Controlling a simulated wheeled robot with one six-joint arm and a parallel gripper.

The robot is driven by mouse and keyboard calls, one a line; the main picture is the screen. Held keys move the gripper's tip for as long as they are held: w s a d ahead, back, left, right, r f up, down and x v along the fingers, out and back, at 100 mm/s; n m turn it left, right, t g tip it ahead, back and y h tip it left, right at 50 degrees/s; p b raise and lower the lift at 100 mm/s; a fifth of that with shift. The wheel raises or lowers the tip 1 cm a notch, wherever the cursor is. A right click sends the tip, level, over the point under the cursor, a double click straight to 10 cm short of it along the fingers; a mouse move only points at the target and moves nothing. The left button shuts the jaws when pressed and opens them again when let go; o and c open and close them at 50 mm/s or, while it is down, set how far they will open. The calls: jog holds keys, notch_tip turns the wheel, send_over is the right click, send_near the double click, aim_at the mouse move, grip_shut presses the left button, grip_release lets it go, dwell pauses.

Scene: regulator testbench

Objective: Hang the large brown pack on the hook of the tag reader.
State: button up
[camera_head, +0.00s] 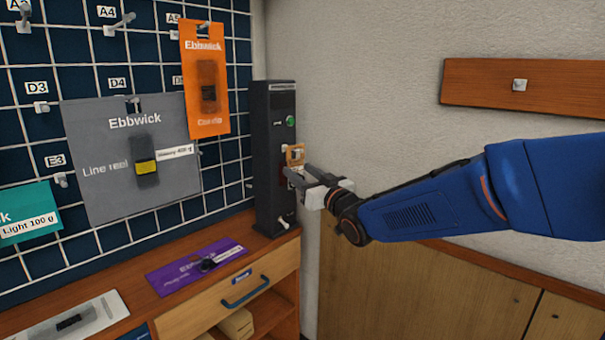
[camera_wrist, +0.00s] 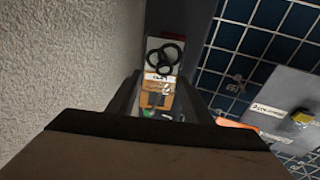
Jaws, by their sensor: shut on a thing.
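The tag reader (camera_head: 272,150) is a tall dark grey column with a green button at the right end of the bench. My gripper (camera_head: 298,177) is in front of its face, at mid height. My gripper is shut on the brown pack (camera_head: 295,152), whose small brown upper part shows just above the fingers. In the wrist view the brown pack (camera_wrist: 157,92) shows between the fingers, with a white label across it. Its lower part is hidden by my gripper. I cannot make out the reader's hook or whether the pack touches it.
A grid board at left carries a grey pack (camera_head: 125,175), an orange pack (camera_head: 207,115) close to the reader, and a teal pack (camera_head: 27,208). A purple pack (camera_head: 195,265) and a white pack (camera_head: 75,320) lie on the bench. A plain wall (camera_wrist: 60,60) is close beside my gripper.

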dwell(0.4)
jog(key=o, duration=1.2)
jog(key=v, duration=1.7)
jog(key=s+d+f+m+g+h, duration=0.1)
jog(key=s+d+f+m+h, duration=0.1)
jog(key=d+f+h, duration=0.3)
jog(key=s+d+f+m+g+h, duration=0.1)
jog(key=s+d+f+m+h, duration=0.1)
jog(key=d, duration=0.6)
jog(key=s+d+f+m+g+h, duration=0.1)
jog(key=s+d+f+g+h, duration=0.1)
jog(key=s+d+f+h, duration=0.3)
jog(key=s+d+f+m+g, duration=0.1)
jog(key=s+d+f+g, duration=0.2)
jog(key=s, duration=0.6)
jog(key=s+d+f+m+g, duration=0.1)
jog(key=s+d+f+g, duration=0.2)
jog(key=s, duration=0.6)
jog(key=shift+s+d+g, duration=0.15)
jog(key=shift+d+g, duration=0.15)
jog(key=shift+g, duration=0.2)
